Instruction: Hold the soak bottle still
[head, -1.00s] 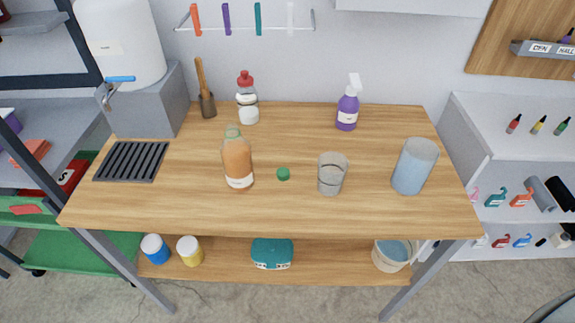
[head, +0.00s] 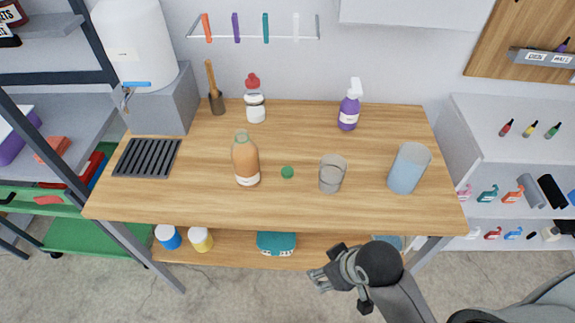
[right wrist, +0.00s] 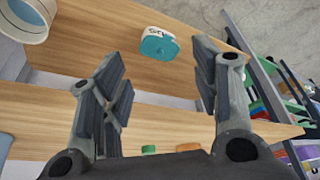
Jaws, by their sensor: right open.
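An amber, clear-necked bottle with a pale label (head: 245,163), which I take to be the soak bottle, stands upright on the wooden workbench (head: 200,200), left of centre. Its top looks uncapped. A small green cap (head: 287,172) lies on the bench just right of it. My right gripper (head: 318,280) is open and empty, in front of the bench's front edge, lower than the top and well apart from the bottle. In the right wrist view its spread fingers (right wrist: 160,65) have nothing between them; an orange bit at the bottom (right wrist: 188,147) is probably the bottle. My left gripper is out of view.
A clear glass (head: 332,175) and a blue-filled cylinder (head: 408,168) stand right of the cap. A purple spray bottle (head: 349,106) and a red-capped bottle (head: 255,100) stand at the back. The lower shelf holds a teal case (head: 277,243). The bench front is clear.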

